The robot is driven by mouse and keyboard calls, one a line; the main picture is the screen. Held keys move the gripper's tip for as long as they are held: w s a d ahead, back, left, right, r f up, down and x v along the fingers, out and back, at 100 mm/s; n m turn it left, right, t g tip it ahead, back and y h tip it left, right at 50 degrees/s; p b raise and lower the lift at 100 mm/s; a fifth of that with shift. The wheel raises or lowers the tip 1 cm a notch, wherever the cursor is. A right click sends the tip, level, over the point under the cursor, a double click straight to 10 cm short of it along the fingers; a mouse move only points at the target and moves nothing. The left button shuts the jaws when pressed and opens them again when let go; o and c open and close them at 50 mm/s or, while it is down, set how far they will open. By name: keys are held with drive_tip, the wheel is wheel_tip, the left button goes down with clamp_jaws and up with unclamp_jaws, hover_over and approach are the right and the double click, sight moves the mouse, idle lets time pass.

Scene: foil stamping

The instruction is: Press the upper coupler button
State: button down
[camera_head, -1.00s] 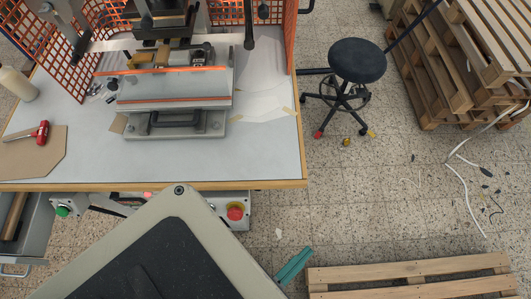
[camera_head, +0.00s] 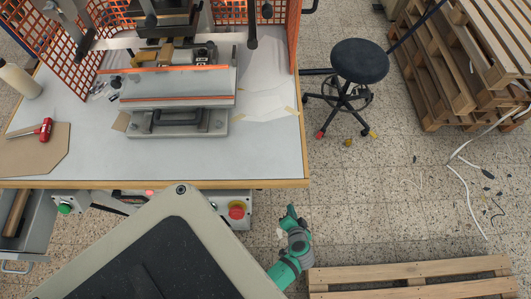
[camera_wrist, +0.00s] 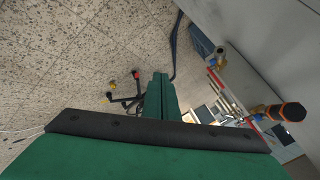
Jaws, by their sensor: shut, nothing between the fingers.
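Under the front edge of the table, in the head view, a green button (camera_head: 65,208) sits on a grey box at the left and a red mushroom button (camera_head: 236,211) sits on a grey box at the right. A small red lit spot (camera_head: 149,192) shows between them. I cannot tell which part is the upper coupler button. My gripper (camera_head: 289,211), green, is over the floor to the right of the red button, apart from it, and points upward in the picture. In the wrist view my gripper's fingers (camera_wrist: 160,80) are together with nothing between them.
The stamping press (camera_head: 180,85) stands on the table (camera_head: 262,165) with a red-handled tool (camera_head: 45,128) at its left. A black stool (camera_head: 360,60) and stacked pallets (camera_head: 440,70) stand at the right; another pallet (camera_head: 410,272) lies low right. The floor between is open.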

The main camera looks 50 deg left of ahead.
drive_tip(key=w+a+r+n+g+y, duration=0.6)
drive_tip(key=w+a+r+g+y, duration=0.1)
drive_tip(key=w+r, duration=0.5)
drive_tip(key=shift+a+r+n+y, duration=0.25)
drive_tip(key=shift+a+y, duration=0.35)
drive_tip(key=shift+a, duration=0.45)
drive_tip(key=s+a, duration=0.5)
drive_tip(key=s, duration=0.1)
drive_tip(key=shift+s+a, duration=0.3)
drive_tip(key=shift+a, duration=0.05)
drive_tip(key=shift+s+a, duration=0.1)
idle(1.0)
drive_tip(key=shift+s+a, duration=0.2)
drive_tip(key=shift+s+a, duration=0.3)
drive_tip(key=shift+s, duration=0.05)
idle(1.9)
